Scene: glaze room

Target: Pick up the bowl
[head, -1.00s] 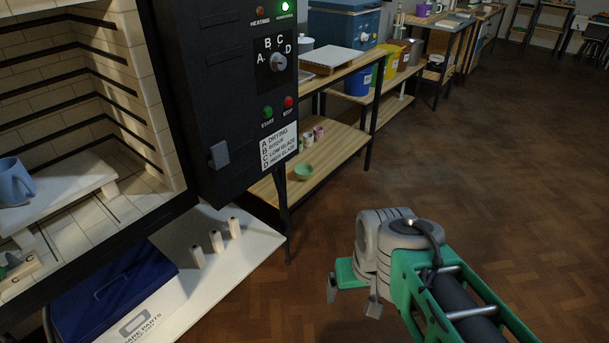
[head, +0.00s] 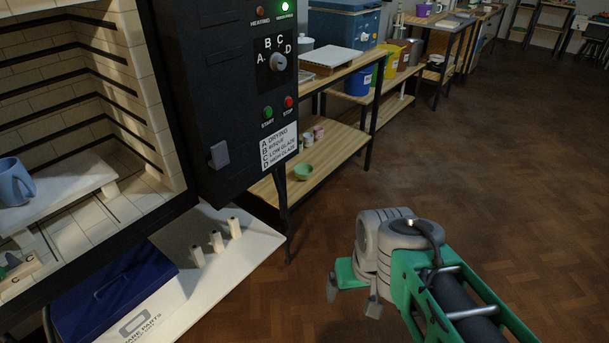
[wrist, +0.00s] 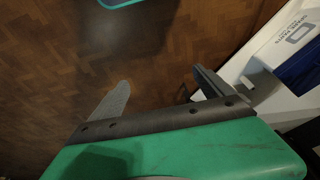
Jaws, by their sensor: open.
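A small green bowl (head: 303,172) sits upright on the lower wooden shelf of the bench, just right of the kiln's control box in the head view. My gripper (head: 352,298) hangs over the bare floor, to the right of and nearer than the bowl, well apart from it. Its jaws are open with nothing between them. In the wrist view my gripper (wrist: 160,92) also shows open fingers above the floor. The bowl cannot be made out in the wrist view.
A black control box (head: 235,90) stands beside the open kiln, which holds a blue mug (head: 14,183) on a shelf. Small jars (head: 313,134) stand behind the bowl. A low white board (head: 235,258) with short posts and a blue-lidded box (head: 115,285) lie below. Wooden floor (head: 480,190) is clear at right.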

